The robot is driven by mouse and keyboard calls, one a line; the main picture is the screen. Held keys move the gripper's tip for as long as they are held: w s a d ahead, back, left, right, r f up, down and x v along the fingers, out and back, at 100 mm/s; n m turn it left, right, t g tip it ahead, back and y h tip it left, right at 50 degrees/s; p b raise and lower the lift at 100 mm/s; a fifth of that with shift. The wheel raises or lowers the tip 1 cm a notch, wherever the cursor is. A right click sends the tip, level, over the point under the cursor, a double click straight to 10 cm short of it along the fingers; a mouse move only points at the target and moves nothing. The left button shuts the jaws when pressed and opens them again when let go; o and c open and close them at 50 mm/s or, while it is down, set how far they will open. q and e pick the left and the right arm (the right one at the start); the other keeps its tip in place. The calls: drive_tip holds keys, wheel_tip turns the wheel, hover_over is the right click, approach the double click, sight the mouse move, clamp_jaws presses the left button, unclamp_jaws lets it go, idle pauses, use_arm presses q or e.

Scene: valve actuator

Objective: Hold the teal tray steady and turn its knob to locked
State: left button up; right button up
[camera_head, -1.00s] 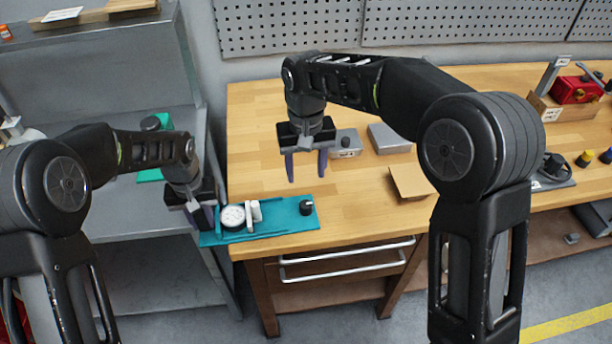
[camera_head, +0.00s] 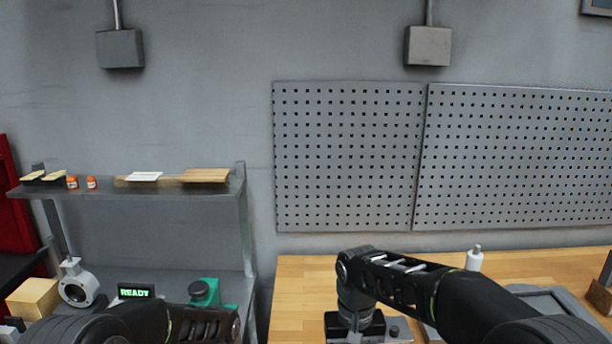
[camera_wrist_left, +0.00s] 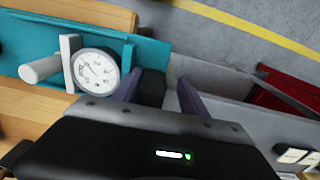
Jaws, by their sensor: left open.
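The teal tray (camera_wrist_left: 28,42) shows only in the left wrist view, on the wooden bench top. A white round gauge (camera_wrist_left: 96,70) and a white upright part with a cylinder (camera_wrist_left: 42,68) sit on it. The tray's knob cannot be made out now. My left gripper (camera_wrist_left: 157,90) is open at the tray's end, its fingers on either side of a dark block (camera_wrist_left: 152,87); contact cannot be told. My right gripper (camera_head: 355,328) is at the bottom edge of the head view, its fingers cut off.
A shelf unit (camera_head: 130,192) at left holds a green fixture (camera_head: 205,292), a READY display (camera_head: 136,291), a pale valve body (camera_head: 77,284) and a wooden block (camera_head: 33,298). Pegboards (camera_head: 350,155) hang behind the bench (camera_head: 298,290).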

use_arm(q)
wheel_tip(320, 180, up, 12)
idle(0.5)
